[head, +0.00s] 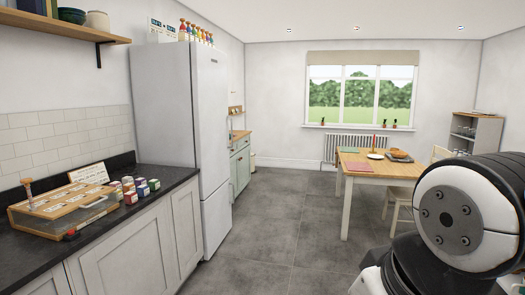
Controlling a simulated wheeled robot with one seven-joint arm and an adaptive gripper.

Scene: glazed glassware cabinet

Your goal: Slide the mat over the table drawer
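The wooden-topped table (391,170) with pale legs stands at the back right, some way off from me. A pink mat (358,166) lies flat near its front left edge, and a green mat (349,150) lies farther back along the left edge. I cannot make out a drawer in the table's front at this distance. My gripper is out of view; only a white and black part of my own arm shows at the lower right, hiding some of the floor and the table's right side.
A red candle (374,142), a white plate (375,156) and a board with food (399,156) are on the table. A chair (440,156) stands on its right. A counter (90,217) and fridge (181,110) line the left. The grey floor (290,225) between is clear.

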